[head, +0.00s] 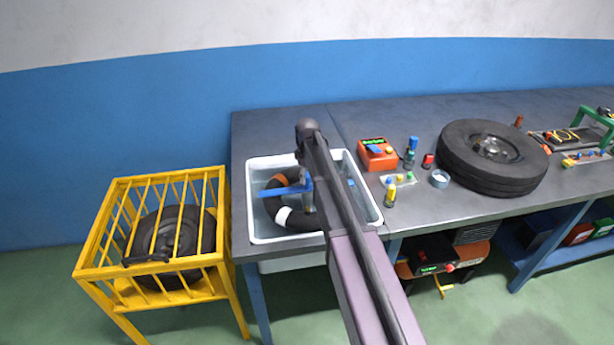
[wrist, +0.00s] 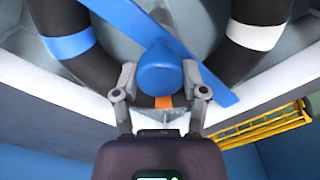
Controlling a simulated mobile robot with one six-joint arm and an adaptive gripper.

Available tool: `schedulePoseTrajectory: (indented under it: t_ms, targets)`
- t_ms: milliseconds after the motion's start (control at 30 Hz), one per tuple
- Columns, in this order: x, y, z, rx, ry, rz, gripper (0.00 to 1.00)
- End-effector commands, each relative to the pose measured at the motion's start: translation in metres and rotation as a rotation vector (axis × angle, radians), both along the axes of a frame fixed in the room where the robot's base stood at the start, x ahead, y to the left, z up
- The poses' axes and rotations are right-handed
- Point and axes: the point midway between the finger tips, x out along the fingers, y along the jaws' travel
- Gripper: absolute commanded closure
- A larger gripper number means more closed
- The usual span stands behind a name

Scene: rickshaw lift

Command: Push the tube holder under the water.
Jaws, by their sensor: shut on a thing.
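The blue tube holder (head: 270,192) is a flat bar with a round knob (wrist: 160,66). Its bar lies across the black inner tube (head: 270,208) in the white water tub (head: 253,222). The tube has orange, white and blue bands. In the wrist view my gripper (wrist: 160,78) has its two fingers on either side of the knob, shut on it. The bar (wrist: 142,22) runs diagonally over the tube there. In the head view my arm hides much of the gripper and the tub's right part. I cannot tell the water level against the tube.
A yellow cage (head: 150,240) with a wheel inside stands left of the bench. On the bench to the right are an orange box (head: 378,155), small bottles and a large tyre (head: 492,157). The bench top behind the tub is clear.

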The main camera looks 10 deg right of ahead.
Motion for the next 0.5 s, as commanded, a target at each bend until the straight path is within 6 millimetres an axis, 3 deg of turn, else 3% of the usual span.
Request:
schedulePoseTrajectory:
  t_ms: [500]
  targets:
    - [-0.001,0.0,-0.04,0.0,0.0,0.0,1.0]
